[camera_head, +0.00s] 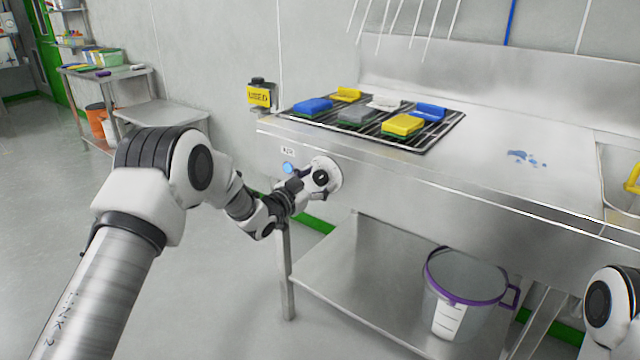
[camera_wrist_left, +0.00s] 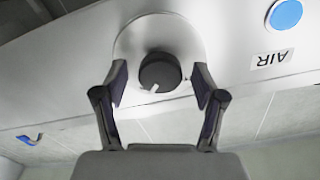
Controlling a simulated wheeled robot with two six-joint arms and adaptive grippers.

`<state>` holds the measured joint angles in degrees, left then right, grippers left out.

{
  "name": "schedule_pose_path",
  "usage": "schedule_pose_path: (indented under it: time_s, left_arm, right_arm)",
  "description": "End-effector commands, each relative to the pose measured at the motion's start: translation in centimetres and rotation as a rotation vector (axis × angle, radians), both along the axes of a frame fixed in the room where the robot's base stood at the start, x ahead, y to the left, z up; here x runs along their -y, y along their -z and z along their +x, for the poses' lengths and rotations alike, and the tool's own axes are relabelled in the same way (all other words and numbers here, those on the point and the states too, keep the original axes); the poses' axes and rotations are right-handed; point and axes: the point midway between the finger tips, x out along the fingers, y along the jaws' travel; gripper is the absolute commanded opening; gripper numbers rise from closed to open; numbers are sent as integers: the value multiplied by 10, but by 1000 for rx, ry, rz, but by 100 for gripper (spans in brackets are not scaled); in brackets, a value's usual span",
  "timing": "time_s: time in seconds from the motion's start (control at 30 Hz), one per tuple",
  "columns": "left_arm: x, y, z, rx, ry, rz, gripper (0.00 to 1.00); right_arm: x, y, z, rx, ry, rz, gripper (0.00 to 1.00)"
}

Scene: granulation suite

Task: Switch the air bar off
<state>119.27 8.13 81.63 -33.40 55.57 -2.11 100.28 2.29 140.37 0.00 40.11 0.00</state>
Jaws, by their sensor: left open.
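The air bar's control is a dark round knob (camera_wrist_left: 160,74) with a white pointer mark, set on a round pale plate (camera_wrist_left: 185,38) on the front of the steel table. A label reading AIR (camera_wrist_left: 272,60) and a blue round light (camera_wrist_left: 285,15) sit beside it. In the head view the blue light (camera_head: 288,168) and the plate (camera_head: 328,172) show on the table's front left. My left gripper (camera_wrist_left: 160,88) is open, its two fingers on either side of the knob, with gaps visible. It also shows at the plate in the head view (camera_head: 305,185). My right gripper is out of view.
A black rack (camera_head: 440,128) with several coloured brushes and sponges lies on the steel table (camera_head: 500,185). A yellow-labelled box (camera_head: 259,96) is at its left corner. A clear bucket with a purple rim (camera_head: 465,290) stands on the lower shelf (camera_head: 345,270).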

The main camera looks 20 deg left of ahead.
Motion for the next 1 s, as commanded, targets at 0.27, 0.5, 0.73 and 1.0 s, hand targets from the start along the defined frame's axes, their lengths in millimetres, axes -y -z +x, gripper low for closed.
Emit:
schedule_pose_path:
  time_s: [0.27,0.5,0.73,1.0]
  left_arm:
    - [3,0,10,-1,-1,-2,70]
    - [4,0,10,-1,-1,-2,10]
    - [4,0,9,-2,0,-5,10]
    - [4,-2,10,-23,0,-67,10]
  right_arm:
    - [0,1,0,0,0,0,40]
    - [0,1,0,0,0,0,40]
    - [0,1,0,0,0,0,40]
    - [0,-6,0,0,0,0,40]
